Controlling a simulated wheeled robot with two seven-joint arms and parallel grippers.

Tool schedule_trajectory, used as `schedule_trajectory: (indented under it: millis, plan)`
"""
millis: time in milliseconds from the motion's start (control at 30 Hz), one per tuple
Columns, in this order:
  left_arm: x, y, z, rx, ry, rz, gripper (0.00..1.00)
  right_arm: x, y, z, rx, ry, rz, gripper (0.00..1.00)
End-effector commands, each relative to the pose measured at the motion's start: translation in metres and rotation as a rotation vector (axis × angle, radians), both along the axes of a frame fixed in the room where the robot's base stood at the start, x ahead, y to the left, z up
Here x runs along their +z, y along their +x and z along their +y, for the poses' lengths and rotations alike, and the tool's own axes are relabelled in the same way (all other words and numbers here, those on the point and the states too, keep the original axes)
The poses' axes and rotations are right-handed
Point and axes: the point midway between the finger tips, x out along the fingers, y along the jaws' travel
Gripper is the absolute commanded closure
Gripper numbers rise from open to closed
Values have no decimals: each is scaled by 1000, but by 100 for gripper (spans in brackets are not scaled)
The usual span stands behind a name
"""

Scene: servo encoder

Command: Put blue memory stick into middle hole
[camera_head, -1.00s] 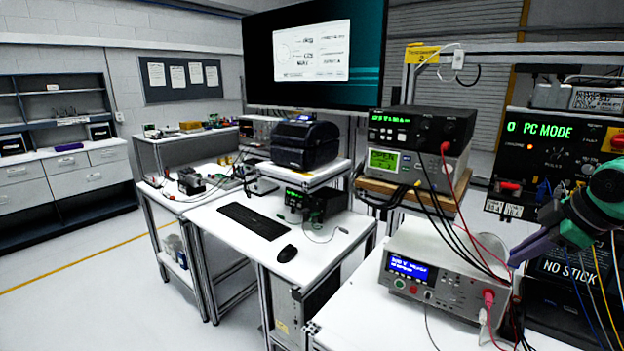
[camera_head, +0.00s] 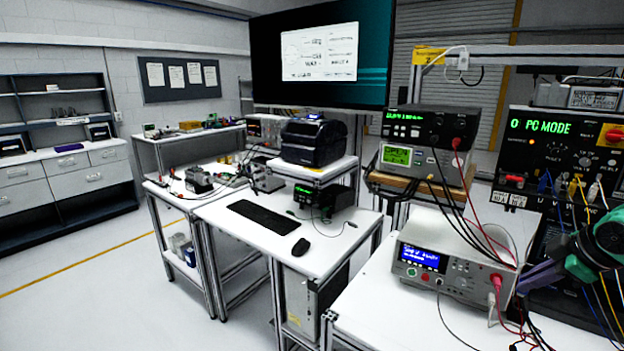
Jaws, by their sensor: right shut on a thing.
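My right gripper (camera_head: 541,277) is at the right edge of the head view, its purple fingers pointing left, in front of the black test unit and just right of the grey bench instrument. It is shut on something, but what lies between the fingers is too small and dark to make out. I cannot pick out the blue memory stick for certain. The middle hole cannot be made out either; my gripper and arm cover part of the black unit's lower front. My left gripper is not in view.
The grey bench instrument (camera_head: 452,278) with a blue screen stands close left of my right gripper. The black unit (camera_head: 552,150) reads "PC MODE". Red, black, blue and yellow cables hang around the gripper. The white bench (camera_head: 385,308) is clear at the front left.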

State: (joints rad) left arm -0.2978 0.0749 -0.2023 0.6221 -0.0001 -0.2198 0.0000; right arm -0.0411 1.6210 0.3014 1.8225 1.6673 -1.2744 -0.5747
Motion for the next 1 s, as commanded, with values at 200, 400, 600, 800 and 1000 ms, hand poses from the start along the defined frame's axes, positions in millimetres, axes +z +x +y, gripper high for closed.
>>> schedule_trajectory:
  millis: [200,400,600,800,1000]
  plan:
    - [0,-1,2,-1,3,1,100,-32,-11,-13,-51,12,-1,100]
    - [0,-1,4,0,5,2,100,-67,-26,-27,-109,10,-3,100]
    - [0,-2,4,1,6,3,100,-89,-34,-33,-142,8,-2,100]
    - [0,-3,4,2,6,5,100,-123,-50,-39,-188,0,8,100]
    - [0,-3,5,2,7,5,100,-137,-57,-41,-209,-9,7,100]
